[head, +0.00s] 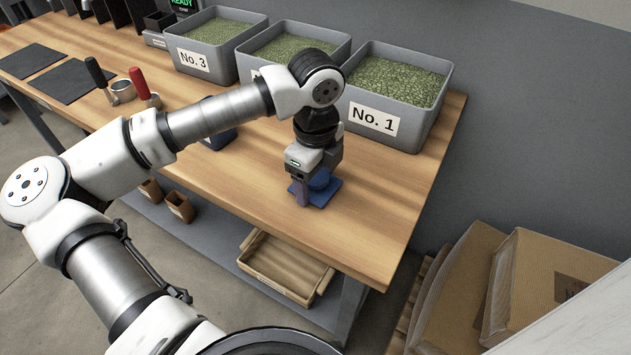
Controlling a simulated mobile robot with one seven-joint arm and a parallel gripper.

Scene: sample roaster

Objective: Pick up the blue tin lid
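The blue tin lid (329,192) lies on the wooden bench top near its front edge, in the middle of the head view. It looks like a flat blue plate with a raised part in the middle. My gripper (311,188) points down right at the lid, with a finger in front of its left side. The gripper body covers part of the lid, so I cannot tell whether the fingers touch or grip it. A dark blue thing, perhaps the tin (219,138), is partly hidden behind my arm further left on the bench.
Grey bins of green beans stand along the back, including No. 3 (207,62) and No. 1 (421,123). Red-handled and black-handled tools (123,91) and dark mats lie left. The bench right of the lid (390,200) is clear. Cardboard boxes (545,280) stand at lower right.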

